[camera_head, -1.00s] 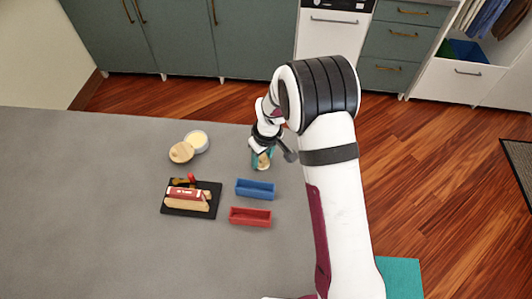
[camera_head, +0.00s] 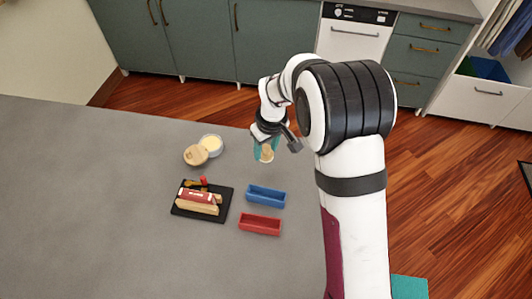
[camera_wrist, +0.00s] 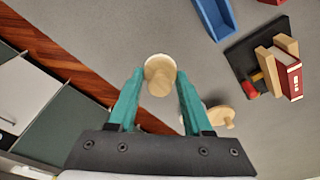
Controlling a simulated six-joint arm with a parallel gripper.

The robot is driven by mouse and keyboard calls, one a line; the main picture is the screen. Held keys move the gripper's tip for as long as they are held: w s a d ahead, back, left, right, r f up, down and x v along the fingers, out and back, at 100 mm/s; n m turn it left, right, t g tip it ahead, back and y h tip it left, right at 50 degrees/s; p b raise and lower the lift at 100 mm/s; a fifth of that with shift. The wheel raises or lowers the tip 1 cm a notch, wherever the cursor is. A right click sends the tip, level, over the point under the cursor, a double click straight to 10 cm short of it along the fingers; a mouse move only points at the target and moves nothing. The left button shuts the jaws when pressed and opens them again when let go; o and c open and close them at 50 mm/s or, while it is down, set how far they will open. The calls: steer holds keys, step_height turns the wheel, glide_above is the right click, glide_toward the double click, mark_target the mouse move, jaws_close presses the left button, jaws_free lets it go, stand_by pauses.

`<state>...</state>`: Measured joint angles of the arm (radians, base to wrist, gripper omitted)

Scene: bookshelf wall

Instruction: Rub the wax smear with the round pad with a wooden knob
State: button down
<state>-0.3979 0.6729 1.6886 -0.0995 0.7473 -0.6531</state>
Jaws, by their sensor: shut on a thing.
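The round pad with a wooden knob (camera_wrist: 160,76) is between the teal fingertips of my gripper (camera_wrist: 159,88) in the wrist view. Its pale rim shows around the knob. In the head view my gripper (camera_head: 264,152) is shut on the pad (camera_head: 267,154) near the far edge of the grey table, beyond the blue tray. I cannot tell whether the pad touches the table. I cannot make out the wax smear in either view.
An open tin of pale yellow stuff (camera_head: 211,143) has a wooden lid (camera_head: 196,155) beside it, left of my gripper. A black board (camera_head: 182,208) holds blocks and a red-labelled item. Blue (camera_head: 266,196) and red (camera_head: 260,225) trays lie nearby. The table's left side is clear.

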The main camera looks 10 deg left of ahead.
steer(key=shift+r, duration=0.6)
